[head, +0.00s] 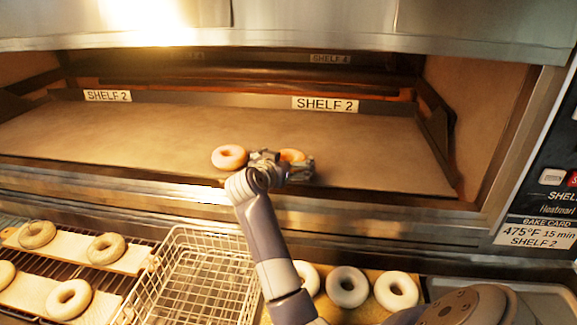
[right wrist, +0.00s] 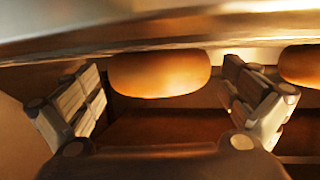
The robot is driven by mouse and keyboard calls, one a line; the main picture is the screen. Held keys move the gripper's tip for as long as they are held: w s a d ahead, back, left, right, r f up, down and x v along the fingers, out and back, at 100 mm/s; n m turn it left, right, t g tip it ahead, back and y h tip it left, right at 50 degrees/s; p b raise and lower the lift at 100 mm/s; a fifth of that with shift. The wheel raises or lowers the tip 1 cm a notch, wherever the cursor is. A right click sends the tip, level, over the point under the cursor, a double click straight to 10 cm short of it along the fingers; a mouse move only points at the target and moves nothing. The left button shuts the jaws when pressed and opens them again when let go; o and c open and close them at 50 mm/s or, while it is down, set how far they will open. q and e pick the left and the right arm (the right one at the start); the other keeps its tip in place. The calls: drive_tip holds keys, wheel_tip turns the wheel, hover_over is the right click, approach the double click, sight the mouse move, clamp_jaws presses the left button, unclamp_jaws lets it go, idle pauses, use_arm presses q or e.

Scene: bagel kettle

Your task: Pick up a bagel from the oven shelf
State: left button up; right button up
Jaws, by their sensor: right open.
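Two bagels rest near the front of the oven shelf (head: 380,160). One bagel (head: 229,157) lies just left of my right gripper (head: 283,163). The other bagel (head: 292,155) is partly hidden behind that gripper. My right gripper is open at the shelf's front edge. In the right wrist view a golden bagel (right wrist: 160,74) shows between the two spread fingers, with gaps at both sides. A second bagel (right wrist: 302,66) is cut off at that view's right edge, outside the fingers. My left gripper is not in view.
A wire basket (head: 190,275), apparently empty, stands below the oven front. Bagels on boards (head: 75,250) lie on a rack at left. More pale bagels (head: 347,287) lie right of my forearm. The oven's side wall (head: 480,125) bounds the shelf at right.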

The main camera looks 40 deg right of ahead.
drive_tip(key=c, duration=1)
drive_tip(key=shift+o, duration=0.2)
drive_tip(key=shift+r, duration=0.1)
